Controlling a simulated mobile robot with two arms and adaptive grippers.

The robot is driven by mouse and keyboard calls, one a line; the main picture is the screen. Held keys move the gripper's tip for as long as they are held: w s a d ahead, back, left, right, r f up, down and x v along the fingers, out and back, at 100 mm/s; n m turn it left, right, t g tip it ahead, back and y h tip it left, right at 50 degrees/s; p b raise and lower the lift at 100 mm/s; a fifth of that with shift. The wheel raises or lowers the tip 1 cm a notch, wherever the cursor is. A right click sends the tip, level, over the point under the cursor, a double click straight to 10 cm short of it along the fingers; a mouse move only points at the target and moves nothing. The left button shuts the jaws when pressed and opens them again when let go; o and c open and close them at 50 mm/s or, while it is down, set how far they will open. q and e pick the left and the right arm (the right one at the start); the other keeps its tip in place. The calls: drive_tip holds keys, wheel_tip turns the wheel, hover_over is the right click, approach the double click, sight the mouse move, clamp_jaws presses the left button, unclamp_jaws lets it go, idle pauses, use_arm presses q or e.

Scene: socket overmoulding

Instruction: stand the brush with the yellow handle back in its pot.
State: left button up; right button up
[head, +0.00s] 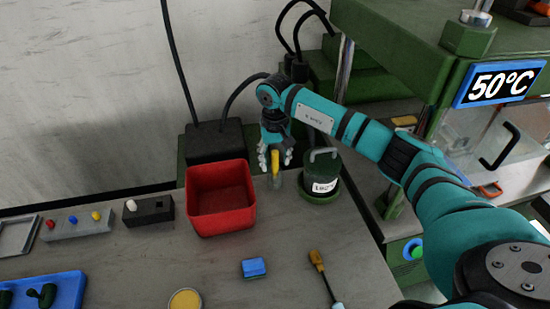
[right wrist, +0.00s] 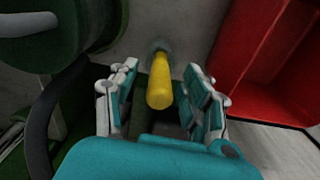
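The yellow handle (head: 275,160) stands roughly upright at the back of the bench, between the red bin and the green lidded pot. Its lower end meets a small grey round piece (head: 276,181), which looks like a small pot; bristles are not visible. In the right wrist view the yellow handle (right wrist: 160,88) points up between my fingers, with the grey piece (right wrist: 159,46) at its far end. My right gripper (head: 275,157) is open around the handle, with a gap on each side in the wrist view (right wrist: 162,95). My left gripper is not in view.
The red bin (head: 221,226) stands close left of the handle, the green lidded pot (head: 321,172) close right. A black box (head: 215,142) is behind. A blue sponge-like block (head: 254,268), an orange-handled tool (head: 317,261) and a round tin (head: 185,300) lie in front.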

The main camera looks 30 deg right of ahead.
wheel_tip(320, 180, up, 12)
drive_tip(key=shift+s, duration=0.1)
idle(0.5)
idle(0.5)
